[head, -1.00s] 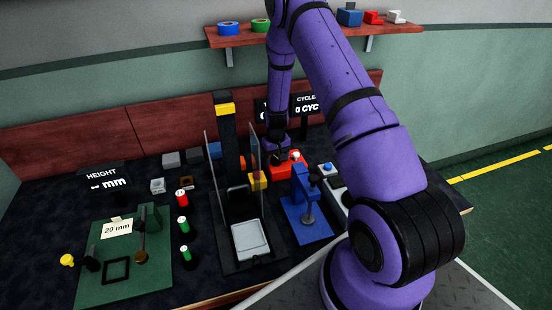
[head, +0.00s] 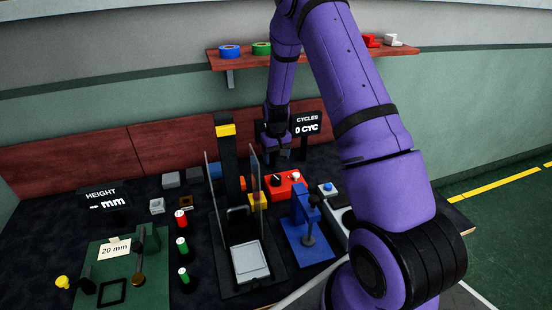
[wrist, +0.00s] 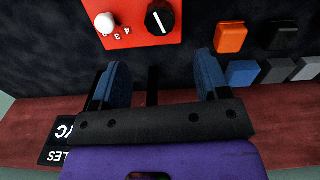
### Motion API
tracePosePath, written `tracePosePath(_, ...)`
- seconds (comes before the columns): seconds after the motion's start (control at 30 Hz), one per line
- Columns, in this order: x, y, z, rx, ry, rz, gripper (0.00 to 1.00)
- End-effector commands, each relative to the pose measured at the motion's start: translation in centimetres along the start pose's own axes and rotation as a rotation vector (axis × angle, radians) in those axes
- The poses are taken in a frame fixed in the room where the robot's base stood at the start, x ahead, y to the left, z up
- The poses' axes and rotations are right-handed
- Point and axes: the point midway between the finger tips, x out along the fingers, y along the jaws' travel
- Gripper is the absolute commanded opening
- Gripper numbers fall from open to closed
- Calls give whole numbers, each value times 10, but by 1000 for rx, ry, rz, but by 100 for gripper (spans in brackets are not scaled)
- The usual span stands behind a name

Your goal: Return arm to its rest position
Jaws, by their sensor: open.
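My purple arm crosses the right half of the head view. My gripper (head: 279,150) hangs above and behind the red control box (head: 287,186), clear of it. In the wrist view the two blue fingers of my gripper (wrist: 160,72) stand wide apart with nothing between them. The red control box (wrist: 138,38) shows there too, beyond the fingertips, with a white knob and a black dial.
A cycles display (head: 307,124) stands close to the gripper. A press with clear side panels and a tall black column (head: 226,150) stands left of it, and a blue fixture (head: 304,215) in front. A wall shelf (head: 330,57) passes behind the arm.

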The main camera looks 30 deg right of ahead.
Motion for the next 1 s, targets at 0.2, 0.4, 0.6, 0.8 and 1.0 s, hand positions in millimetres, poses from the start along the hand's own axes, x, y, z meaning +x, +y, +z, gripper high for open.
tracePosePath(0.2, 0, 0, 0, 0, 0, 0, 69)
tracePosePath(0.4, 0, 0, 0, 0, 0, 0, 69)
tracePosePath(0.6, -6, -1, 0, -1, 5, -1, 69)
tracePosePath(0.8, -59, -14, 6, -15, 43, -8, 69)
tracePosePath(1.0, -134, -33, 26, -37, 96, -18, 69)
